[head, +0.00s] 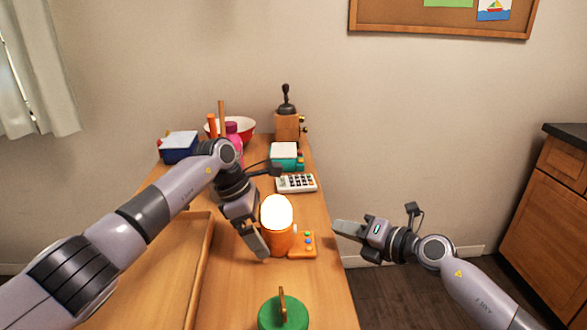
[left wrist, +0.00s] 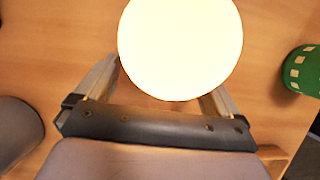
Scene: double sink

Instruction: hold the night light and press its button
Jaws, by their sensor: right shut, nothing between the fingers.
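The night light (head: 277,236) stands on the wooden table, with an orange body and a brightly glowing white globe. The globe also fills the upper middle of the left wrist view (left wrist: 180,45). My left gripper (head: 262,246) comes in from the left with its fingers around the night light's body below the globe. The globe hides the fingertips in the left wrist view. A small pale knob, possibly the button (head: 295,229), shows on the light's right side. My right gripper (head: 338,229) is shut and empty, off to the right of the light and apart from it.
An orange pad with coloured buttons (head: 303,246) lies right beside the light. A calculator (head: 296,183) lies behind. A green container (head: 283,314) stands in front, and a wooden tray (head: 201,262) lies left. The table's right edge is near; beyond it is open floor.

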